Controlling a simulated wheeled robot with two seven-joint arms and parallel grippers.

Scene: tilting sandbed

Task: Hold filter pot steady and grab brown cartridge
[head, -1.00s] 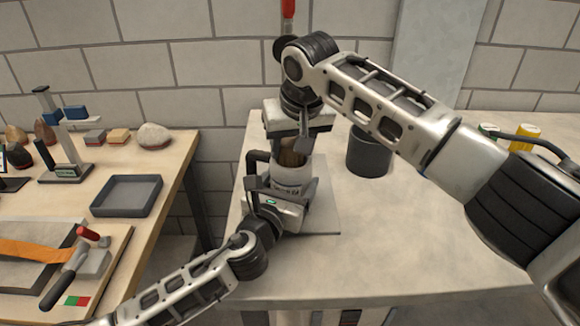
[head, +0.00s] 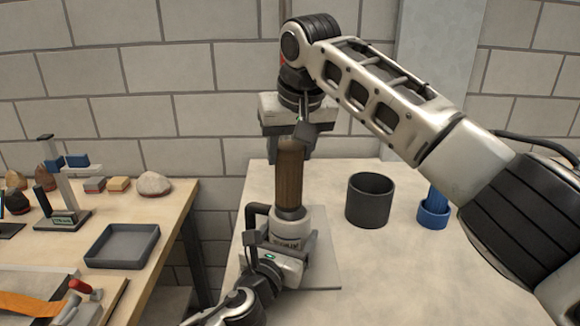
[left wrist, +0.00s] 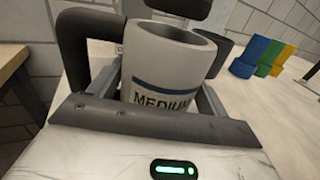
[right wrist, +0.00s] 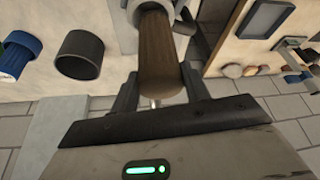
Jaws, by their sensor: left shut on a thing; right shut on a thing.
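The brown cartridge (head: 290,178) is upright, held at its top by my right gripper (head: 297,140), which is shut on it; it also shows between the fingers in the right wrist view (right wrist: 158,50). The pale filter pot (head: 287,243) stands right below it. In the left wrist view the pot (left wrist: 165,65) has a dark blue band and the word MEDIUM, and its open rim is visible with the cartridge's dark lower end (left wrist: 180,7) above it. My left gripper (head: 275,262) is shut on the pot low on its side.
A dark grey open cylinder (head: 370,203) stands on the bench to the right, with a blue holder (head: 434,212) beyond it, partly behind my right arm. A second table at left carries a grey tray (head: 122,248) and stones. The bench's front right is clear.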

